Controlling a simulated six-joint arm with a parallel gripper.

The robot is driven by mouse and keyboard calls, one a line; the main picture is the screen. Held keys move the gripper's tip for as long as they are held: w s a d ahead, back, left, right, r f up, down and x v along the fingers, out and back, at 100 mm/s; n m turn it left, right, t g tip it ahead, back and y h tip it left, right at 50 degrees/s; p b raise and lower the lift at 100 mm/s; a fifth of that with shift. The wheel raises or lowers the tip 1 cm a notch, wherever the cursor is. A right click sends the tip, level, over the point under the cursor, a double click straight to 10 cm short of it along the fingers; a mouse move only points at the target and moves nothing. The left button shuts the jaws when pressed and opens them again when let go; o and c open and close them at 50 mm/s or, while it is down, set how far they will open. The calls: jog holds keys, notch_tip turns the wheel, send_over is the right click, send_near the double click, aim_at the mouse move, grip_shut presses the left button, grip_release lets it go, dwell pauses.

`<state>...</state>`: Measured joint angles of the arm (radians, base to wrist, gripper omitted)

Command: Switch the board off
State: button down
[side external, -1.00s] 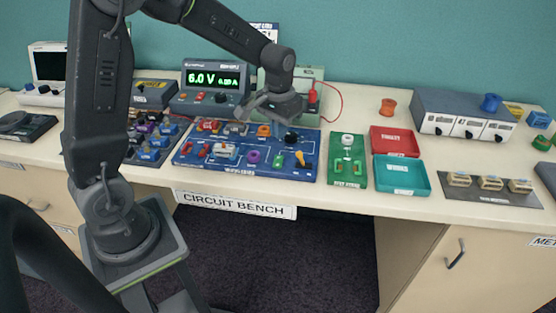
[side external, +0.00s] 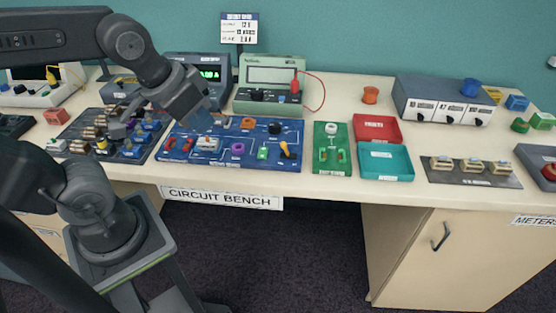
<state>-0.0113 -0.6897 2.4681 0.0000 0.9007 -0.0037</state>
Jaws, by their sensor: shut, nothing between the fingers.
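The blue circuit board (side external: 276,165) lies on the bench in the side view. It carries red parts at its left, a purple knob (side external: 238,148), a small green part (side external: 262,152), a black knob (side external: 275,128) and an orange-yellow lever (side external: 286,150) at its right. I cannot tell the lever's on or off position. My gripper (side external: 117,130) is shut and empty. It is above the dark parts tray, left of the blue board and apart from the lever. My wrist hides part of the board's back left and of the power supply (side external: 208,62), whose green display is partly visible.
The dark parts tray (side external: 72,132) holds many small pieces. A green meter (side external: 270,75) with a red lead stands behind the board. Right of it are a green board (side external: 333,128), a red tray (side external: 378,138) and a teal tray (side external: 385,175). Bare bench lies behind these trays.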

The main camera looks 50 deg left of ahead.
jog(key=shift+s+d, duration=0.15)
jog(key=shift+s, duration=0.4)
jog(key=shift+w, duration=0.1)
jog(key=n+g+y, duration=0.1)
jog(key=n+g, duration=0.3)
jog(key=n, duration=2.3)
send_over(262, 149)
jog(key=s+d, duration=0.1)
jog(key=shift+s+d+f, duration=0.15)
jog(key=shift+f, duration=2.35)
jog(key=f, duration=0.9)
jog(key=w+a+f, duration=0.1)
jog(key=f, duration=0.4)
jog(key=shift+w+a, duration=0.1)
